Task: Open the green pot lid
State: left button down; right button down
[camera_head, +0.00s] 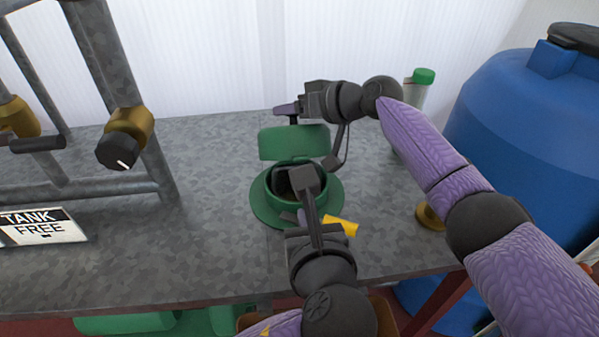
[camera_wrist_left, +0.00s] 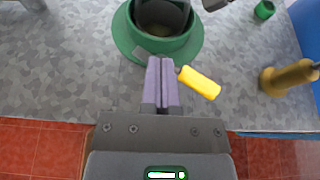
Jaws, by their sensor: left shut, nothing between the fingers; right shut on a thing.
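The green pot (camera_head: 258,203) stands on the grey worktop with its mouth open and a dark interior. It also shows in the left wrist view (camera_wrist_left: 125,35). The green pot lid (camera_head: 294,144) is tilted up on edge behind and above the pot's mouth. My right gripper (camera_head: 287,109) is shut on the lid, at its upper edge; the exact grip is partly hidden. My left gripper (camera_head: 302,215) is shut and empty at the pot's near side. In the left wrist view its purple fingers (camera_wrist_left: 161,75) are together, pointing toward the pot's rim.
A yellow-handled object (camera_head: 341,225) lies right beside my left gripper. A brass piece (camera_head: 430,215) and a green-capped bottle (camera_head: 418,88) stand to the right, near a blue tank (camera_head: 520,120). Metal pipes with a black knob (camera_head: 118,150) and a sign (camera_head: 42,227) are left. Worktop between is clear.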

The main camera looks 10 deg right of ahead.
aim_at(295, 150)
pick_arm(q)
jog(key=x, duration=0.6)
jog(key=shift+w+r, duration=0.5)
jog(key=shift+r, duration=0.4)
jog(key=shift+w+r, duration=0.45)
jog(key=shift+r, duration=0.45)
jog(key=shift+w+r, duration=0.75)
jog(key=shift+r, duration=0.1)
pick_arm(e)
jog(key=shift+w+f, duration=0.1)
jog(key=shift+f, duration=0.1)
pick_arm(q)
jog(key=shift+r, duration=0.1)
pick_arm(e)
jog(key=shift+c, duration=1.2)
grip_release()
